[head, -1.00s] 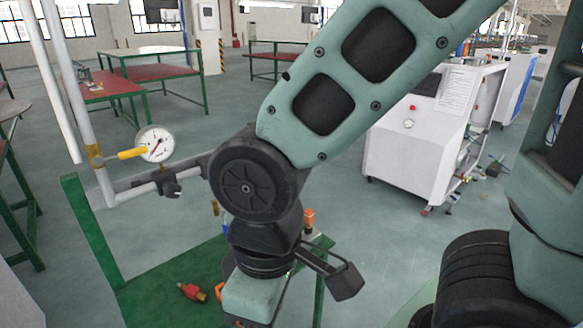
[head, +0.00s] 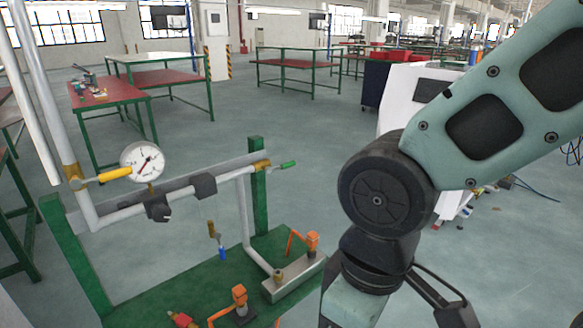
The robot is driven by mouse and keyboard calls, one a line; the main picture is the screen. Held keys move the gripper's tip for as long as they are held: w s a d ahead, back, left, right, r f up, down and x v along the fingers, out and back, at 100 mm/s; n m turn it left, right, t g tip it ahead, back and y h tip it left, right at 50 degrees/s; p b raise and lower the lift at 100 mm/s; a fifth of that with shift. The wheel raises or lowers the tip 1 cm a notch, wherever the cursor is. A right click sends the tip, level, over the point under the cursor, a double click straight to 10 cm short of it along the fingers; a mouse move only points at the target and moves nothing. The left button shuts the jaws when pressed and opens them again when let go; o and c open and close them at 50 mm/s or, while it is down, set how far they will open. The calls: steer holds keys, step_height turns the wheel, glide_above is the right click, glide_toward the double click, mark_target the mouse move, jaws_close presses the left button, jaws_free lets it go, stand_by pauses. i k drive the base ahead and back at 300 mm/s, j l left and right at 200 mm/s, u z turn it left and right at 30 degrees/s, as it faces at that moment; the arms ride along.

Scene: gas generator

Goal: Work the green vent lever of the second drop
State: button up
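A green lever (head: 288,164) sticks out to the right of a brass valve (head: 262,166) at the right end of the grey horizontal pipe (head: 122,216). A vertical pipe (head: 243,210) drops from near it to a grey block on the green bench. A yellow lever (head: 115,174) sits at the left end, beside a round white gauge (head: 142,161). My arm stands to the right of the green lever, apart from it, its wrist pointing down.
On the green bench (head: 150,291) stand orange clamps (head: 240,296), a blue-tipped brass part (head: 221,250) and a red part (head: 182,319). A green post (head: 257,195) rises behind the pipe. A white cabinet (head: 400,102) is partly behind my arm. Open floor lies beyond the bench.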

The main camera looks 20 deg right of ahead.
mark_target(282, 166)
steer(key=i+l+z, duration=0.15)
steer(key=i, duration=0.4)
steer(key=i+l+z, duration=0.1)
steer(key=i, duration=0.45)
